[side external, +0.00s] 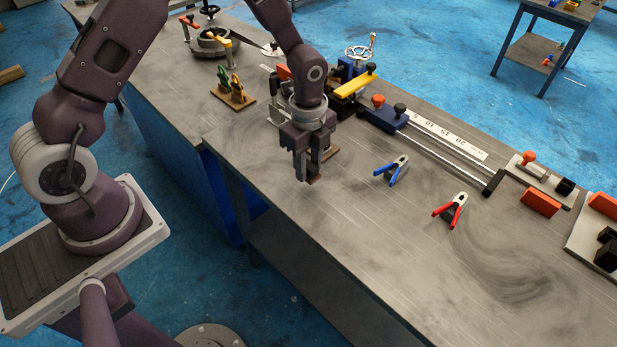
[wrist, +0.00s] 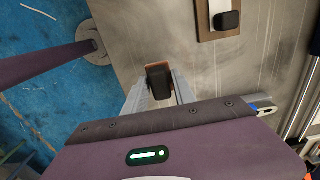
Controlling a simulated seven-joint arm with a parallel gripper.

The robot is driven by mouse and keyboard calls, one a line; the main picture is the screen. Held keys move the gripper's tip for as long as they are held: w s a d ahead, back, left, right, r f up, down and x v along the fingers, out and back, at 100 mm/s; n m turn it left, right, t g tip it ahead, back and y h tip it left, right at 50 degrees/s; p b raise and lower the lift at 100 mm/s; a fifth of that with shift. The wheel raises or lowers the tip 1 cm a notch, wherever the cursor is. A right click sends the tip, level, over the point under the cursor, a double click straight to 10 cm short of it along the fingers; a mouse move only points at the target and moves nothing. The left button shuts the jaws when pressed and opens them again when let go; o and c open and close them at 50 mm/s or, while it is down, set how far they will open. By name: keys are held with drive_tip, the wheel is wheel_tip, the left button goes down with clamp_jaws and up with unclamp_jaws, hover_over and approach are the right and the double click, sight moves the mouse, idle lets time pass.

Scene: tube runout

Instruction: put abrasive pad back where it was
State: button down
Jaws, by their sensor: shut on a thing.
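My gripper (side external: 309,168) is low over the near left part of the grey workbench (side external: 400,240), pointing down. It is shut on the abrasive pad, a small dark block with a brown-orange edge. In the wrist view the pad (wrist: 158,80) sits between the two grey fingers. In the side view only a brown sliver of the pad (side external: 314,180) shows below the fingertips. I cannot tell whether it touches the bench. A brown board (wrist: 204,20) with a pale plate and a black block lies on the bench beyond it; my gripper mostly hides this board in the side view.
Blue-handled pliers (side external: 392,170) and red-handled pliers (side external: 450,210) lie to the right. A vise with a long rail (side external: 440,155) and a scale strip (side external: 447,135) run behind them. A small wooden rack (side external: 233,96) stands at the left. The front bench surface is clear.

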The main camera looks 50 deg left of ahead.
sight(308, 177)
drive_tip(key=shift+f, duration=2)
drive_tip(key=c, duration=1)
unclamp_jaws()
drive_tip(key=shift+f, duration=0.1)
